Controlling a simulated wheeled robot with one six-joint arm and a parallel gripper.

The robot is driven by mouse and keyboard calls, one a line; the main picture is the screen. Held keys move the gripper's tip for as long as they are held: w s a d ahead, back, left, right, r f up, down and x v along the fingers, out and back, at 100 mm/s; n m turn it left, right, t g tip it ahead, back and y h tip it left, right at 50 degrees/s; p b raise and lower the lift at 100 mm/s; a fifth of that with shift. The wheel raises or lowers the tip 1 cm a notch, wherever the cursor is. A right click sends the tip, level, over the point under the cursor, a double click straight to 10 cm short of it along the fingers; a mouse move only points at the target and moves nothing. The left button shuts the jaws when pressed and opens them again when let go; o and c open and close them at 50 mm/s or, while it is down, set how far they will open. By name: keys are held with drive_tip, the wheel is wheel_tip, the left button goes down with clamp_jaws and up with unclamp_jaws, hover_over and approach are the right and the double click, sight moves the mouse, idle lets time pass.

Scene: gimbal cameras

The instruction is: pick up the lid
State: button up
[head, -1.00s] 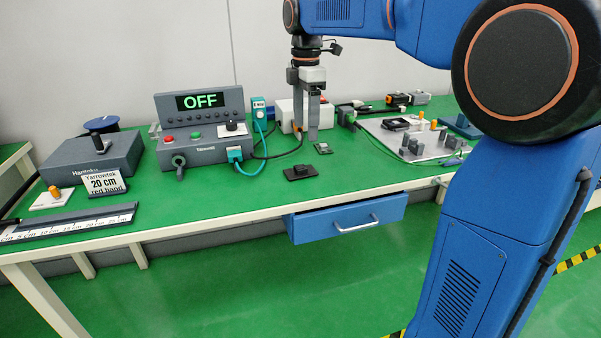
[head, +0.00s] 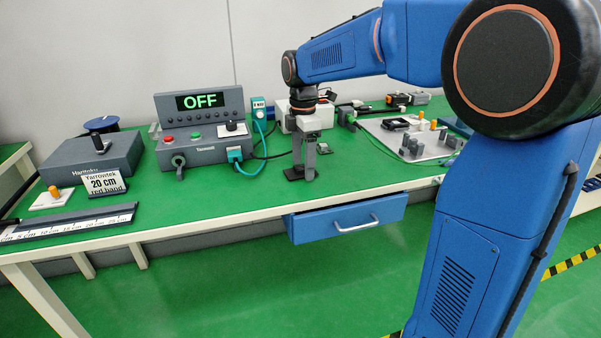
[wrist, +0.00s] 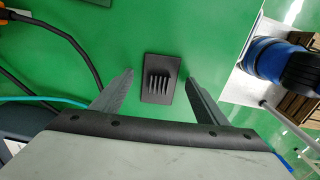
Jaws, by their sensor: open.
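The lid is a small dark rectangular plate with a ribbed raised grip in its middle. In the wrist view the lid (wrist: 161,78) lies flat on the green bench, between and just beyond my two fingers. In the head view the lid (head: 292,174) is partly hidden behind my gripper. My gripper (head: 304,176) points down over it, low near the bench top. In the wrist view my gripper (wrist: 160,82) is open, with one finger on each side of the lid and bare green showing between. No contact with the lid is visible.
A control box (head: 205,150) with an OFF display (head: 200,101) and cables stands left of my gripper. A small grey-black part (head: 324,148) lies close behind right. A pale board (head: 435,140) with several pegs is farther right. A blue drawer (head: 347,217) juts out below the front edge.

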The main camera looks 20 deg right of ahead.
drive_tip(key=shift+f, duration=0.1)
drive_tip(key=c, duration=1.1)
drive_tip(key=shift+c, duration=0.2)
